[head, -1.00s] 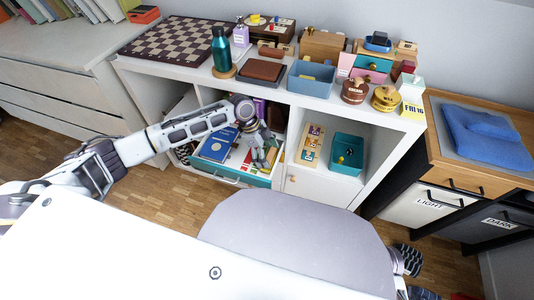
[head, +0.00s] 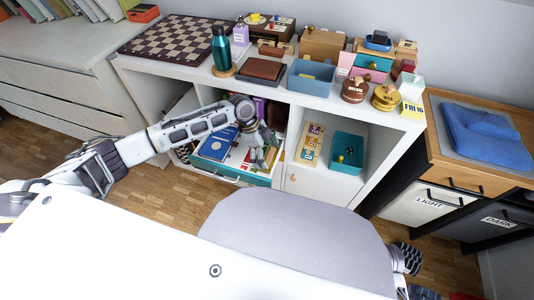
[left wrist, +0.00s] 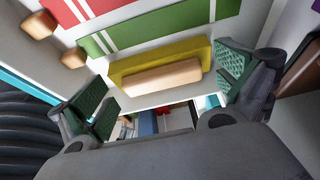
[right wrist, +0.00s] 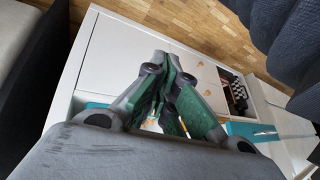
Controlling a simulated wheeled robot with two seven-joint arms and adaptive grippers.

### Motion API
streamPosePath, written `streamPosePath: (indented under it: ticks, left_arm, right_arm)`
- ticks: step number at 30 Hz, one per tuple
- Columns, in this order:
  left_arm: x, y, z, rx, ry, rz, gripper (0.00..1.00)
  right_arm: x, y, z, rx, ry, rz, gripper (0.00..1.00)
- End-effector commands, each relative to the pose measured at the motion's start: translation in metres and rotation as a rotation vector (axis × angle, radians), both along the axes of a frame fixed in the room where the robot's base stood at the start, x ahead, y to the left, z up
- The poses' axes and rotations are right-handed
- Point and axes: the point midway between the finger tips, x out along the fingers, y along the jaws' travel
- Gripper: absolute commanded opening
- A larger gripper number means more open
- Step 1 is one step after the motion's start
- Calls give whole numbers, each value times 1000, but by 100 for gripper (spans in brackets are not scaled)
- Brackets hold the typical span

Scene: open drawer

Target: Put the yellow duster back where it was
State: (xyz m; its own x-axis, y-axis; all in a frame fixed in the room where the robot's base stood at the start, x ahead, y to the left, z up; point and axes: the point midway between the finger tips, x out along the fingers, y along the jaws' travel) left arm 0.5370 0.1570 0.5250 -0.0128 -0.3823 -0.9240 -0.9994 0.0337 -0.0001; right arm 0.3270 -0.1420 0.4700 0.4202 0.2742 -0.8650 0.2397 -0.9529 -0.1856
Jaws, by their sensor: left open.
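The yellow duster (left wrist: 117,70), an olive-yellow pad with a pale wooden block on it, shows in the left wrist view. It lies between the two spread fingers of my left gripper (left wrist: 165,78), with gaps at both ends. In the head view my left gripper (head: 258,163) points down into the open drawer (head: 228,175); I cannot make out the duster there. My right gripper (right wrist: 165,68) shows only in the right wrist view. Its fingertips meet with nothing visible held, away from the duster.
A blue book (head: 215,143) and red and green striped items lie in the drawer. A white cabinet door (head: 322,187) stands beside it, with a teal bin (head: 347,151) on the shelf above. The cabinet top is crowded, including a teal bottle (head: 221,48).

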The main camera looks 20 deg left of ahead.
Motion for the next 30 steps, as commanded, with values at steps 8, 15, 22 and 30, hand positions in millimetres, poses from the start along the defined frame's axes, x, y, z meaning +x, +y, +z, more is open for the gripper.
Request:
streamPosePath:
  ticks: [8, 15, 22, 30]
  left_arm:
    - [0, 0, 0, 0, 0, 0, 100]
    - [0, 0, 0, 1, -1, 0, 100]
    - [0, 4, 13, 0, -1, 1, 100]
    - [-1, 12, 32, 0, 1, 0, 100]
  right_arm:
    - [4, 3, -6, 18, -23, -6, 0]
    - [-3, 7, -34, 44, -29, -19, 0]
    - [0, 6, -24, 41, -35, -18, 0]
    - [0, 1, 0, 6, -5, -1, 0]
